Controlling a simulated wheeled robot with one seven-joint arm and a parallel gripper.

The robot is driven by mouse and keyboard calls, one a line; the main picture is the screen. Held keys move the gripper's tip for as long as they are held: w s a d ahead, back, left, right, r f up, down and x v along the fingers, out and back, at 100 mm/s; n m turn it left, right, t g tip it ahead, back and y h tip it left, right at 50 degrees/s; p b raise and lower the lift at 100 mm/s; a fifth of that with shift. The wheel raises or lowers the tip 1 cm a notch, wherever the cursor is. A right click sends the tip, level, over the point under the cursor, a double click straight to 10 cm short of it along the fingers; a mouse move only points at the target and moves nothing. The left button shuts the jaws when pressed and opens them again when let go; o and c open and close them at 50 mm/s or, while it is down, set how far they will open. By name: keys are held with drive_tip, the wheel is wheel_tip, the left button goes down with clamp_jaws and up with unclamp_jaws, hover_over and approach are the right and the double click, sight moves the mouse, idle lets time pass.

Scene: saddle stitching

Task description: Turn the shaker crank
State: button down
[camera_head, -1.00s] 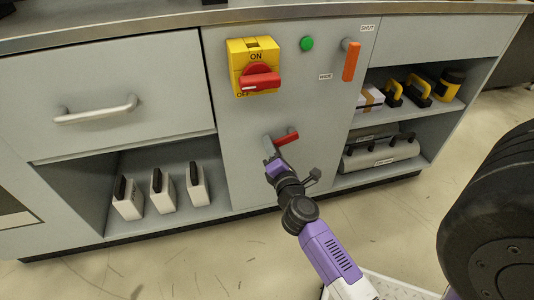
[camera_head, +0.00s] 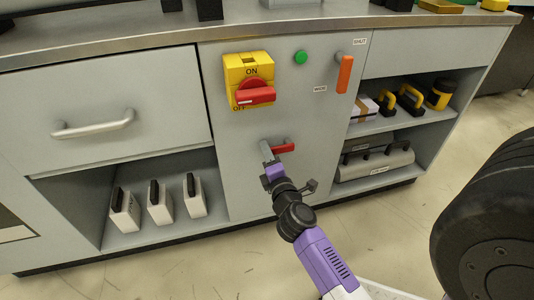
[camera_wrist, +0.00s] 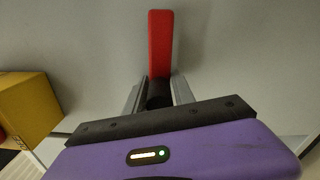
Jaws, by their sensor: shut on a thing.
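The crank has a red arm (camera_head: 283,148) on the grey cabinet front, below the yellow switch box. In the head view the arm runs right from my gripper (camera_head: 266,149), nearly level. In the wrist view the red crank arm (camera_wrist: 160,42) stands upright in the picture, just beyond my gripper (camera_wrist: 158,92). The two grey fingers are shut on the crank's dark handle (camera_wrist: 159,93), at the near end of the red arm. The fingers partly hide the handle.
The yellow switch box (camera_head: 237,72) with a red knob sits above the crank. A green button (camera_head: 300,57) and an orange lever (camera_head: 345,75) are up and right. Open shelves hold white files (camera_head: 159,205) at left and tools at right. A large dark wheel-like shape is at right.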

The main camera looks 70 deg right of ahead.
drive_tip(key=shift+r, duration=0.3)
drive_tip(key=c, duration=1.2)
unclamp_jaws()
drive_tip(key=shift+f, duration=0.15)
drive_tip(key=shift+s, duration=0.1)
drive_tip(key=b+v, duration=0.1)
drive_tip(key=v, duration=0.6)
drive_tip(key=shift+s+a, duration=0.2)
drive_tip(key=shift+a, duration=0.05)
